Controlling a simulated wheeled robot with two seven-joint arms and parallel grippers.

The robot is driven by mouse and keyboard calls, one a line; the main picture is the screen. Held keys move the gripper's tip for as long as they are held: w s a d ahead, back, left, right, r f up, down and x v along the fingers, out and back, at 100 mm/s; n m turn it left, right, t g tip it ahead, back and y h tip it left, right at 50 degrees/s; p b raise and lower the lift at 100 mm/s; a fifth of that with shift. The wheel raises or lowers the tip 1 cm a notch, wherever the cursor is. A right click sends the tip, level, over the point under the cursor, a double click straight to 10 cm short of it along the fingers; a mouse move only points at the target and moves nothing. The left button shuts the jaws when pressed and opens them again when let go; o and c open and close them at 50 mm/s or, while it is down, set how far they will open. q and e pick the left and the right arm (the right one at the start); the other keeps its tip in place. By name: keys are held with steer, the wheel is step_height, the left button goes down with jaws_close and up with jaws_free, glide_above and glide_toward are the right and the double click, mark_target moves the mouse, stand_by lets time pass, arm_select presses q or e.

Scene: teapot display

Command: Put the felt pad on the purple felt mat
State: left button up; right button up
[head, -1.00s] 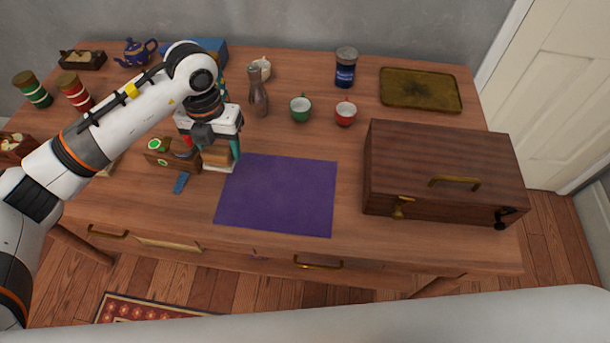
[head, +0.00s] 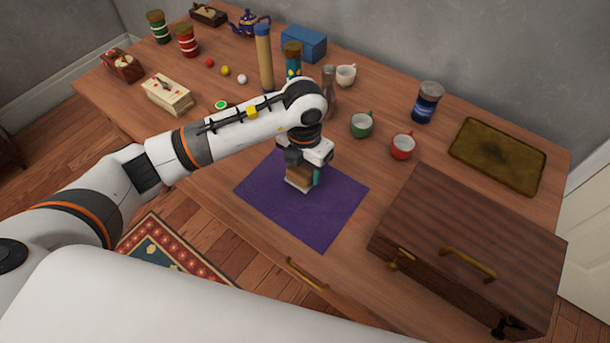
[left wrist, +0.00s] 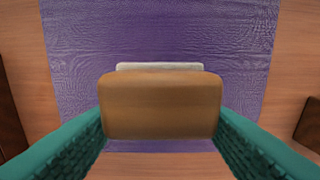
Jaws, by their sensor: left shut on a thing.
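The felt pad is a brown block (head: 298,175) with a white felt layer under it. It also shows in the left wrist view (left wrist: 160,105), between the teal fingers. My left gripper (head: 304,174) is shut on it and holds it over the purple felt mat (head: 325,215), near the mat's upper middle in the head view. The mat also shows in the left wrist view (left wrist: 240,60). I cannot tell whether the pad touches the mat. My right gripper is not in view.
A wooden chest (head: 470,245) with brass handles stands right of the mat. A brass tray (head: 498,155) lies at the right. The mat's front part is clear.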

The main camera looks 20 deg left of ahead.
mark_target(305, 176)
arm_select(q)
step_height(305, 176, down, 3)
steer(key=shift+f, duration=0.45)
steer(key=o, duration=1)
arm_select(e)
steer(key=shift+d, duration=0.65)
arm_select(q)
steer(key=shift+r, duration=0.1)
steer(key=shift+r, duration=0.2)
step_height(305, 176, up, 12)
steer(key=shift+f+b, duration=0.1)
steer(key=shift+b, duration=0.25)
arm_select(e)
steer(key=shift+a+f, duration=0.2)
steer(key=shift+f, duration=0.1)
arm_select(q)
steer(key=shift+f, duration=0.1)
